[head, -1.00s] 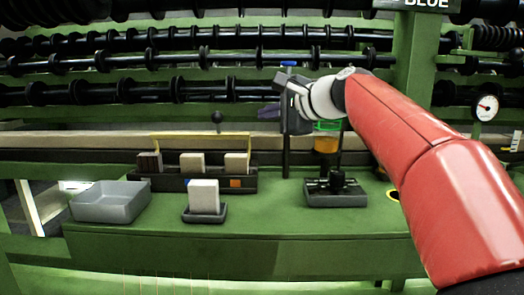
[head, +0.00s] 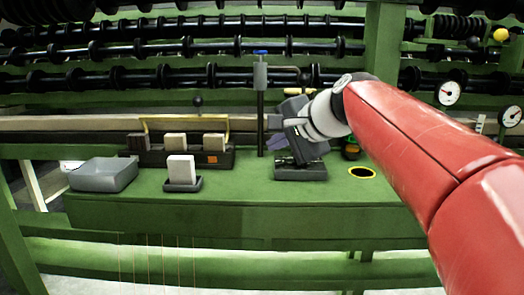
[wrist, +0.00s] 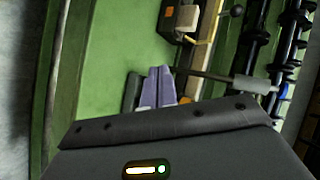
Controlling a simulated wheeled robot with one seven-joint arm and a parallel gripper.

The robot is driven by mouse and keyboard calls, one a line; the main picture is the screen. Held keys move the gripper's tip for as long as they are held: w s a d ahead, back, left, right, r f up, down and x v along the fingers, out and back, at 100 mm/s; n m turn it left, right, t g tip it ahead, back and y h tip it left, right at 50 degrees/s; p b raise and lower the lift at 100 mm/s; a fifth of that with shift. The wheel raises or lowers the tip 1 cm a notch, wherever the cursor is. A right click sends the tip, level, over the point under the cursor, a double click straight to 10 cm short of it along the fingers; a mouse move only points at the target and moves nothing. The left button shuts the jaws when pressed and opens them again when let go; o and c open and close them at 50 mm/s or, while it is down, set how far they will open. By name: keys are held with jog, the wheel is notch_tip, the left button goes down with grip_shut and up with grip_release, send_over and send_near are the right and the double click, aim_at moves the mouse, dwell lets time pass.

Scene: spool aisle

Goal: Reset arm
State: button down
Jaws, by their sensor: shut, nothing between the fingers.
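My gripper (head: 278,143) hangs above the green bench, just over and partly in front of the black fixture (head: 300,174). The red arm reaches in from the right edge of the head view. Part of the fixture's top is hidden behind the gripper.
A grey bin (head: 104,175), a pale block (head: 181,169) in a small dark tray and a block rack (head: 215,159) stand left. A blue-topped post (head: 261,105) rises beside the gripper. A yellow-ringed hole (head: 362,173) lies right. Black spools line the back.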

jog(key=s+d+f+n+g+h+p, duration=0.1)
jog(key=s+d+f+n+h+p, duration=0.1)
jog(key=s+d+f, duration=0.4)
jog(key=s+d+f+n+g+h+p, duration=0.1)
jog(key=s+d+f+n+h, duration=0.4)
jog(key=s+f, duration=1)
jog(key=s+d+n+g, duration=0.1)
jog(key=s+n, duration=0.1)
jog(key=s, duration=0.2)
jog(key=shift+f+g+p, duration=0.15)
jog(key=shift+g+p, duration=0.15)
jog(key=shift+p, duration=0.05)
